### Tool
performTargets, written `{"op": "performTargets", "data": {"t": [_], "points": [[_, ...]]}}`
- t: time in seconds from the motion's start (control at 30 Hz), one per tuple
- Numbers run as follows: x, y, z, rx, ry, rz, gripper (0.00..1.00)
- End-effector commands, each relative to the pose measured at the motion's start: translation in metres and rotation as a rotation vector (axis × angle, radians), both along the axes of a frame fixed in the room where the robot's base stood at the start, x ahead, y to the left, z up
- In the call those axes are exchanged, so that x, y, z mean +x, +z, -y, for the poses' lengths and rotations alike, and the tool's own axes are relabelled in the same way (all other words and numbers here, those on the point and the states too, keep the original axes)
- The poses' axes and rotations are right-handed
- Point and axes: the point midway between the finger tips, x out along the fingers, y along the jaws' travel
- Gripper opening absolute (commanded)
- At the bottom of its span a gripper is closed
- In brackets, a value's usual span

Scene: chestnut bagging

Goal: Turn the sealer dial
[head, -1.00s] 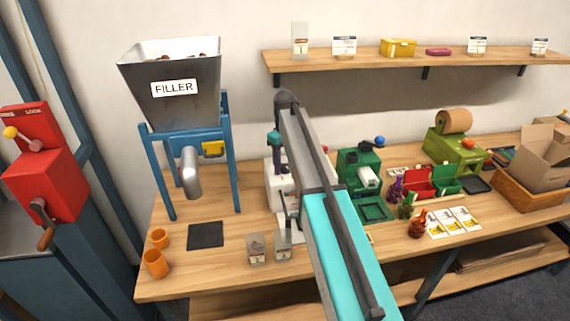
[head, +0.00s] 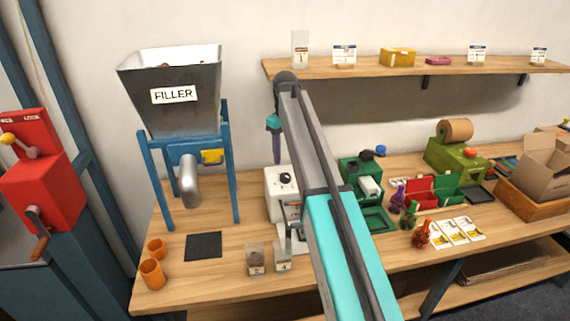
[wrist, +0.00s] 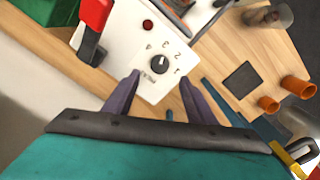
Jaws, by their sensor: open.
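The sealer (head: 275,208) is a white box on the table, partly hidden behind my arm in the head view. Its black dial (head: 285,178) is on the face towards me. In the wrist view the dial (wrist: 159,65) sits on the white panel (wrist: 135,40), ringed by small marks including digits. My gripper (wrist: 159,80) is open and empty, its two purple fingers apart with the dial between and just beyond their tips in the picture. In the head view my gripper (head: 276,158) points down above the sealer, apart from it. The dial's exact setting is hard to read.
A red and black part (wrist: 93,35) stands close to the panel in the wrist view. Small bags (head: 255,260) stand in front of the sealer. A dark mat (head: 204,246) and the filler (head: 190,110) are to the left; a green machine (head: 362,170) is to the right.

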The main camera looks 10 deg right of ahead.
Motion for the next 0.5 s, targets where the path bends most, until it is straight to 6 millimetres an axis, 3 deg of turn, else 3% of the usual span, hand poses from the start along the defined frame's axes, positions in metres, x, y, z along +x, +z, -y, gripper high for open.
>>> {"op": "performTargets", "data": {"t": [0.23, 0.5], "points": [[0.001, 0.032, 0.000, 0.000, 0.000, 0.001, 0.51], [0.000, 0.049, 0.000, 0.000, 0.000, 0.000, 0.51]]}}
